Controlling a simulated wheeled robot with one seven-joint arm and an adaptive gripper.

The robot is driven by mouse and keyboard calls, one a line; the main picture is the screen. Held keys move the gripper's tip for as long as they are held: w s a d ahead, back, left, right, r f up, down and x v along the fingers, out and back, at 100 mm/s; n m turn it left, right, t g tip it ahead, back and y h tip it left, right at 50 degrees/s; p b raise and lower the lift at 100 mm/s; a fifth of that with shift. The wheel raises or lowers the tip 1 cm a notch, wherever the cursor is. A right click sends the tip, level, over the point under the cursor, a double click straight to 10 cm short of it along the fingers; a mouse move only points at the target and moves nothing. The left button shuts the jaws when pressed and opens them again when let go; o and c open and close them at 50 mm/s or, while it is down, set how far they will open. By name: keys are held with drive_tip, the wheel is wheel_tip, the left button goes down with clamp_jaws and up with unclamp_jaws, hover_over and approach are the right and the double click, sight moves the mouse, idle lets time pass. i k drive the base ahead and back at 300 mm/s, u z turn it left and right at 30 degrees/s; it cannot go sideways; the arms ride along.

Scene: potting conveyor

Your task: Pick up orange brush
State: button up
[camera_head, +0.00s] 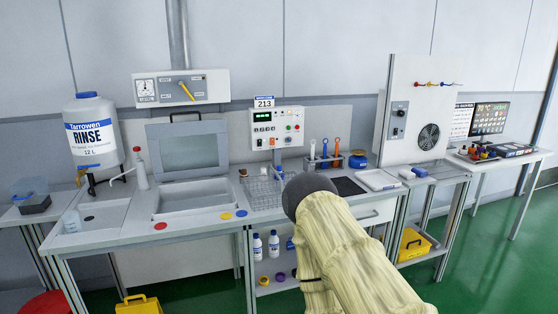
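A slim orange-handled tool (337,146), which looks like the orange brush, stands upright in a small dark rack (327,163) at the back of the bench. Its lower end is hidden in the rack. A blue-handled tool (325,148) stands just left of it, with another slim handle further left. My arm, in a pale yellow cover with a dark rounded joint, reaches in from the bottom right, in front of the bench. My gripper cannot be made out; the arm hides what lies beyond the joint.
A wire basket (262,192) sits left of my arm and a dark mat (347,186) right of it. A blue round container (357,160) stands right of the rack. A white tray (377,180) lies further right. The control box (277,128) rises behind the basket.

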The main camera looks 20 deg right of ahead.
sight(336, 163)
drive_tip(key=z, duration=0.45)
drive_tip(key=i, duration=0.3)
drive_tip(key=z, duration=0.85)
drive_tip(key=i, duration=1.35)
drive_tip(key=u, duration=0.6)
